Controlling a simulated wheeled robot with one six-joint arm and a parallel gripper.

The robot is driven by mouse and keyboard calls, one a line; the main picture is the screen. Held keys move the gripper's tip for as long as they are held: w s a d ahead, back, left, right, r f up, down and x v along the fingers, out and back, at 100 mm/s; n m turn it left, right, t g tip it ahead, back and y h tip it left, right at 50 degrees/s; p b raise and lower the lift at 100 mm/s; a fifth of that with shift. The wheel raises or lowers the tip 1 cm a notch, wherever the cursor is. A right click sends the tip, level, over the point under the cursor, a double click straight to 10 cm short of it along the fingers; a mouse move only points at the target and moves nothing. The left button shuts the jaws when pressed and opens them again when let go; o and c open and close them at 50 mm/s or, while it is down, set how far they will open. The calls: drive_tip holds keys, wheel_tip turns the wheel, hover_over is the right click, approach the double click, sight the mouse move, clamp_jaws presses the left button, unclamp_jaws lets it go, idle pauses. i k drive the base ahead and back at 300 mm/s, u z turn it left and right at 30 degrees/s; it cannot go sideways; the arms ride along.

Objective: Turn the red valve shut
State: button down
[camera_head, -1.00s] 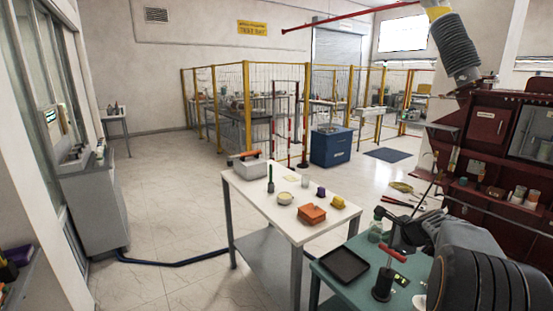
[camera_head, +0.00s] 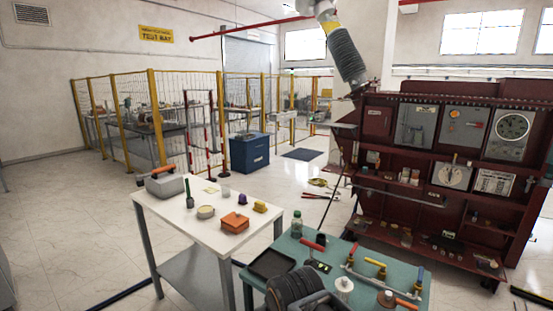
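A teal bench (camera_head: 412,300) stands at the bottom centre. On its right half a metal pipe manifold carries lever valves with coloured handles. The red valve (camera_head: 351,247) is at its far left end, with its short handle standing up. A yellow-handled valve (camera_head: 376,262) and a blue-handled valve (camera_head: 418,274) stand to its right. A dark ribbed body with grey parts, which looks like my arm, is at the bottom edge left of the manifold. My gripper's fingers cannot be made out there, and nothing visibly touches the red valve.
A black tray (camera_head: 271,263), a green bottle (camera_head: 297,226) and a black tool with a red handle (camera_head: 313,245) lie left of the manifold. A white canister (camera_head: 344,287) and an orange-handled item (camera_head: 405,304) stand in front. A white table (camera_head: 180,215) is left; a dark red cabinet (camera_head: 390,200) stands behind.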

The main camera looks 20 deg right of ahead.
sight(351, 253)
drive_tip(key=z, duration=0.95)
drive_tip(key=k, duration=1.15)
drive_tip(key=u, duration=0.95)
drive_tip(key=i, duration=1.45)
drive_tip(key=z, duration=1.05)
drive_tip(key=i, duration=0.55)
drive_tip(key=z, duration=0.55)
